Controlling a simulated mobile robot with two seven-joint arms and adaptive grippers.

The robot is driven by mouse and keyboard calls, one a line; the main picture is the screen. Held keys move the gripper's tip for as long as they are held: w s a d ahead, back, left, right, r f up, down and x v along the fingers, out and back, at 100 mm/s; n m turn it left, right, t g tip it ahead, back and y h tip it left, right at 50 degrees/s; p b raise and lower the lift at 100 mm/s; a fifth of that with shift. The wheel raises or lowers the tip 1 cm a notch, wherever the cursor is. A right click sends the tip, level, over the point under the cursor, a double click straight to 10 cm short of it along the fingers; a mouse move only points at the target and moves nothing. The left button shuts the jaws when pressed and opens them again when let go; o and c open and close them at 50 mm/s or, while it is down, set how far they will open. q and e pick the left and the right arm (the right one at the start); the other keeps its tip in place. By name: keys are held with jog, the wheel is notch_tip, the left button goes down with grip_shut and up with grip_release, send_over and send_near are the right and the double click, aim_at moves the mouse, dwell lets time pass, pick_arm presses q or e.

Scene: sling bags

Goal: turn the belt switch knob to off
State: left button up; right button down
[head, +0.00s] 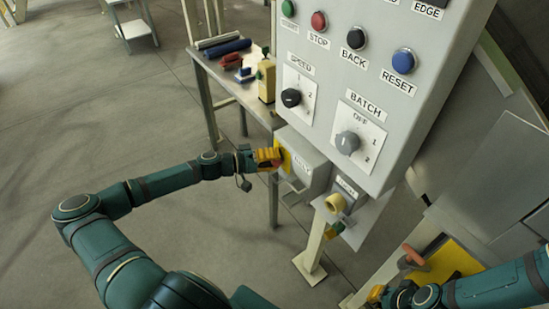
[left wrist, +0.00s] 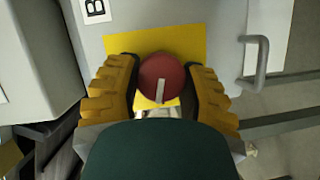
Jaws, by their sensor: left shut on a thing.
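The belt switch knob (left wrist: 163,72) is a round red knob with a pale pointer mark, on a yellow plate (left wrist: 190,40) in the left wrist view. The pointer runs toward the bottom of that picture. My left gripper (left wrist: 162,85) has its yellow ribbed fingers on both sides of the knob, shut on it. In the head view my left gripper (head: 268,158) reaches the yellow plate on the side of a grey box (head: 308,165) and hides the knob. My right gripper (head: 376,294) is at the lower right, partly cut off; its fingers are unclear.
A grey control panel (head: 390,180) with buttons and speed and batch knobs stands above the box. A handle (left wrist: 262,62) sticks out beside the plate. A bench (head: 222,88) with tools is behind. An orange lever (head: 414,257) is near my right gripper. Floor at left is clear.

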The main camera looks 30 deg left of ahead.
pick_arm(q)
jog(key=shift+n+t+h, duration=0.3)
jog(key=shift+n+h, duration=0.2)
jog(key=shift+n, duration=0.6)
jog(key=shift+n+p, duration=0.3)
jog(key=o, duration=1.2)
jog(key=v, duration=1.2)
jog(key=shift+f, duration=0.2)
